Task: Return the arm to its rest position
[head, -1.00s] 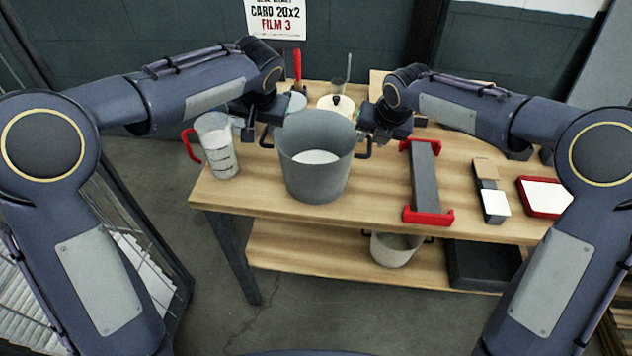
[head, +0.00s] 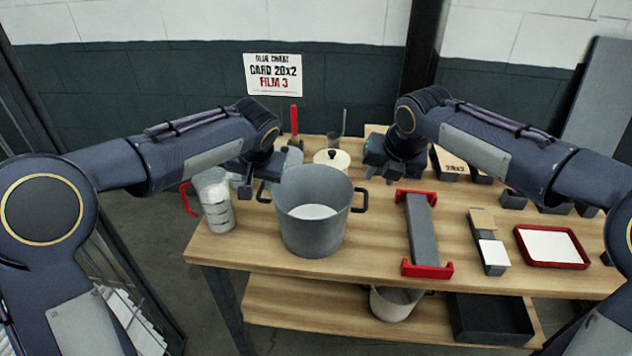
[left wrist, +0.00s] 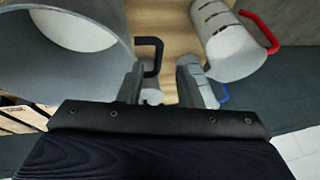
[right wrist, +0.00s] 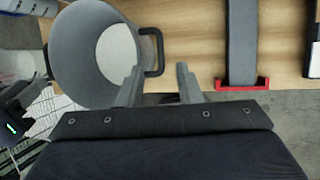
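A large grey pot (head: 313,235) with two dark side handles and a white bottom inside stands on the wooden table (head: 370,258). My left gripper (head: 257,188) is open beside the pot's left handle. In the left wrist view its fingers (left wrist: 162,72) are apart, and the handle (left wrist: 152,56) shows by the left finger; I cannot tell whether they touch. My right gripper (head: 380,174) is open and empty, above and to the right of the right handle. In the right wrist view its fingers (right wrist: 160,78) are apart, clear of that handle (right wrist: 154,50).
A measuring jug (head: 216,202) with a red handle stands left of the pot, close to my left gripper. A lidded pot (head: 332,160) stands behind. A grey bar with red ends (head: 421,228) and a red-rimmed tray (head: 551,247) lie to the right. The lower shelf holds another pot (head: 393,302).

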